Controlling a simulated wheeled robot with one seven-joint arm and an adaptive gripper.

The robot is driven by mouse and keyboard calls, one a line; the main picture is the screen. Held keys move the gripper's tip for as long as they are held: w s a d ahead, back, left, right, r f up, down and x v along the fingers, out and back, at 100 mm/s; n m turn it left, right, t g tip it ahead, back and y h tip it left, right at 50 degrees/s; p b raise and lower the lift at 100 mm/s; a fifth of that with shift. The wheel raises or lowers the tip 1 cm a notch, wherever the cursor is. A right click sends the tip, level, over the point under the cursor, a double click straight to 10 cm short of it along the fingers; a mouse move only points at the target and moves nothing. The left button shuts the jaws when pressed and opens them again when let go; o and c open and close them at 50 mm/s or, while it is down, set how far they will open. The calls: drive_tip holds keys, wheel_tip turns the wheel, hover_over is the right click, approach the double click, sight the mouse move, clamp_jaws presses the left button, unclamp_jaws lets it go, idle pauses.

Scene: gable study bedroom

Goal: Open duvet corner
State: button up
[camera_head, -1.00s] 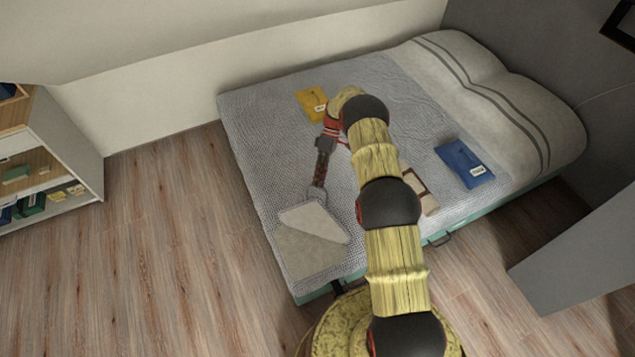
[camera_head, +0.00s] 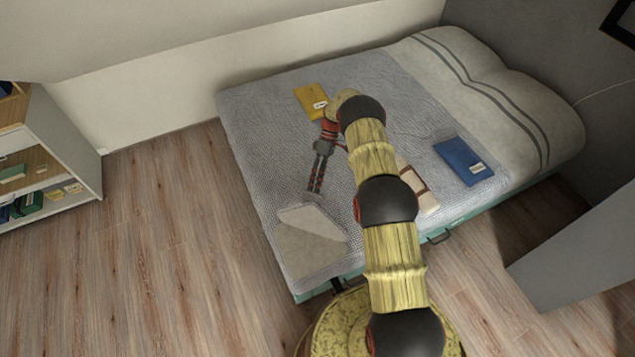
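The grey woven duvet (camera_head: 270,130) covers most of the bed. Its near-left corner is turned back as a pale flap (camera_head: 312,222) lying on the duvet, beside a bare beige patch (camera_head: 300,255) at the bed's corner. My gripper (camera_head: 314,190) is over the duvet, just beyond the flap's upper edge and apart from it in the picture. Its two fingers stand parted with a narrow gap and nothing shows between them. Their exact height above the duvet is hard to tell. My arm hides part of the bed's middle.
A yellow envelope (camera_head: 311,98) lies on the duvet behind my gripper. A blue packet (camera_head: 463,161) and a cream strapped item (camera_head: 420,192) lie to the right. A shelf (camera_head: 70,165) stands at left, with clear floor (camera_head: 180,230) between it and the bed.

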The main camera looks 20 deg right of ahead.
drive_tip(key=shift+s+d+f, duration=0.1)
drive_tip(key=shift+d+f, duration=0.05)
drive_tip(key=shift+f, duration=0.15)
drive_tip(key=shift+c, duration=0.6)
drive_tip(key=shift+d+r, duration=0.15)
drive_tip(key=shift+c, duration=0.4)
drive_tip(key=v, duration=1.2)
drive_tip(key=shift+r, duration=0.2)
drive_tip(key=shift+c, duration=0.2)
drive_tip(key=shift+a, duration=0.2)
